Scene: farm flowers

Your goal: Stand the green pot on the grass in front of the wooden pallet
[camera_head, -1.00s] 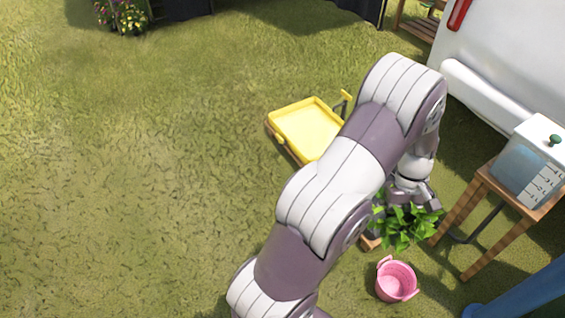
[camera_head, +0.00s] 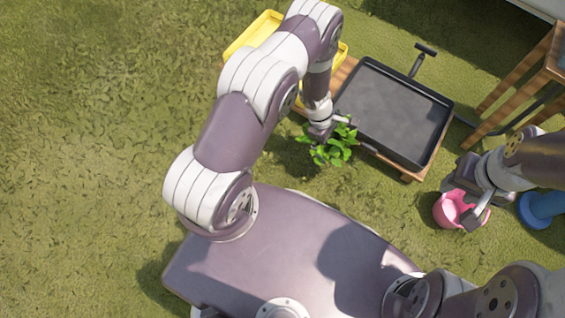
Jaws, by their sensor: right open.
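A leafy green plant (camera_head: 336,148) shows at the front edge of the wooden pallet (camera_head: 408,173). Its leaves hide any pot below, so I cannot see the green pot itself or tell whether it touches the grass. My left gripper (camera_head: 324,134) is at the top of these leaves; its fingers are partly hidden and I cannot tell whether they grip something. My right gripper (camera_head: 470,196) is open over the pink pot (camera_head: 452,210), which stands on the grass right of the plant. The pallet is partly covered by trays.
A black tray (camera_head: 395,112) with a handle and a yellow tray (camera_head: 250,36) lie on the pallet. A wooden stand (camera_head: 520,85) is at the right, and a blue object (camera_head: 541,208) is beside the pink pot. Open grass (camera_head: 90,150) lies to the left.

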